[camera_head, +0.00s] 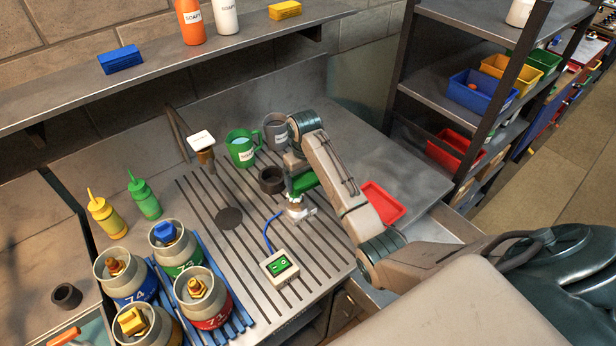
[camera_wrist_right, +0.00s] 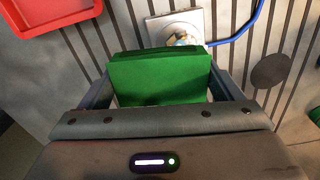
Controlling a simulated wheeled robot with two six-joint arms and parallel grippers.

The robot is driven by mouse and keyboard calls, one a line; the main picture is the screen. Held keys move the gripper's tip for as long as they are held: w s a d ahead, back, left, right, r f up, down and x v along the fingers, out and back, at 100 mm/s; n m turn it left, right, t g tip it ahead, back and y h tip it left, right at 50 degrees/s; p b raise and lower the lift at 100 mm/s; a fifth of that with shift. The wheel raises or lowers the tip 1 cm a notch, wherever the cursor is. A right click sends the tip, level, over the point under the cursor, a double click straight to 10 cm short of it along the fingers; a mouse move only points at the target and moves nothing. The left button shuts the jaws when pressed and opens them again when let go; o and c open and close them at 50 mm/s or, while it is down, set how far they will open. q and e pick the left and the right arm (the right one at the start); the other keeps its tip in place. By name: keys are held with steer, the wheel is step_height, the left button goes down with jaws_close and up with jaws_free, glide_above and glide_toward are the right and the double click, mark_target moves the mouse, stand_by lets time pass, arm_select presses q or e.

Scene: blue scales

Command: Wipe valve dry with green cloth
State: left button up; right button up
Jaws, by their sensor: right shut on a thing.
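My right gripper (camera_head: 300,190) is shut on the green cloth (camera_wrist_right: 160,78), a thick folded block between the fingers in the right wrist view. The cloth also shows as a green strip in the head view (camera_head: 304,182). Just beyond it is a small brass-and-pale fitting, seemingly the valve (camera_wrist_right: 183,38), on a white square plate (camera_wrist_right: 160,28). In the head view the valve (camera_head: 295,205) is partly hidden by my gripper. I cannot tell whether the cloth touches it. My left gripper is not in view.
A blue cable runs from the plate to a green-faced box (camera_head: 280,266). A dark cup (camera_head: 271,180), green mug (camera_head: 241,149) and grey mug (camera_head: 276,131) stand behind. A red tray (camera_head: 382,204) lies right. Several gas cylinders (camera_head: 203,300) stand front left. The slatted middle is partly clear.

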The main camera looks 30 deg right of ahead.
steer(key=shift+d+f, duration=0.1)
steer(key=shift+d, duration=0.55)
steer(key=shift+a, duration=0.85)
steer(key=shift+w+d, duration=0.1)
steer(key=shift+d, duration=0.85)
steer(key=shift+a, duration=0.95)
steer(key=shift+r, duration=2.5)
